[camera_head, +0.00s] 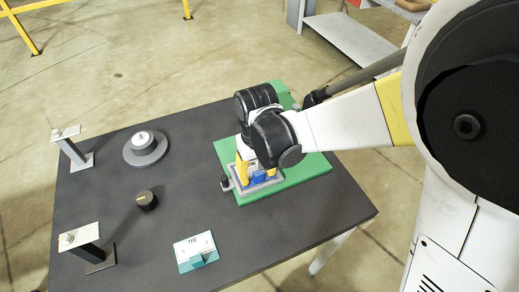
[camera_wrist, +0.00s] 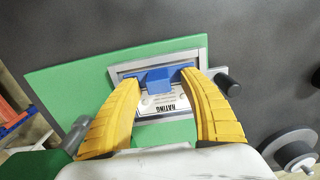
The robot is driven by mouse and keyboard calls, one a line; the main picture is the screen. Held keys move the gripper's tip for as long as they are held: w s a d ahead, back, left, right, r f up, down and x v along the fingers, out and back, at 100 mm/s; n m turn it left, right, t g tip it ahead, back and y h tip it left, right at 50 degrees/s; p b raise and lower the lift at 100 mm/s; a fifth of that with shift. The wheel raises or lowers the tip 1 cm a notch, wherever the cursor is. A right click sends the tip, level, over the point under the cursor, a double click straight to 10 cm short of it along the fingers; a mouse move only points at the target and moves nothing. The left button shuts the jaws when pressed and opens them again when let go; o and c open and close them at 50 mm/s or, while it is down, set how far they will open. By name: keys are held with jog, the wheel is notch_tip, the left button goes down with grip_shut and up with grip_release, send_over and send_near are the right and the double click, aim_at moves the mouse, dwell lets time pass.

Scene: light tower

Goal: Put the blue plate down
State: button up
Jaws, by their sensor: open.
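The blue plate (camera_wrist: 160,80), with a raised blue block and a white label reading "RATING", lies inside a grey frame (camera_wrist: 203,56) on a green board (camera_wrist: 75,85). In the head view the blue plate (camera_head: 259,178) shows only partly, below my gripper (camera_head: 251,174). In the wrist view the yellow fingers of my gripper (camera_wrist: 159,75) are open, one on each side of the blue block, with gaps beside it. The fingers hide parts of the frame's sides.
The dark table (camera_head: 110,195) also holds a teal plate with a white label (camera_head: 196,250), a black knob (camera_head: 147,200), a round grey dial (camera_head: 146,148) and two bracket stands (camera_head: 73,150) (camera_head: 88,248). A dark peg (camera_head: 226,182) stands beside the frame.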

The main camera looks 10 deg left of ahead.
grip_shut()
jog(key=shift+r, duration=0.15)
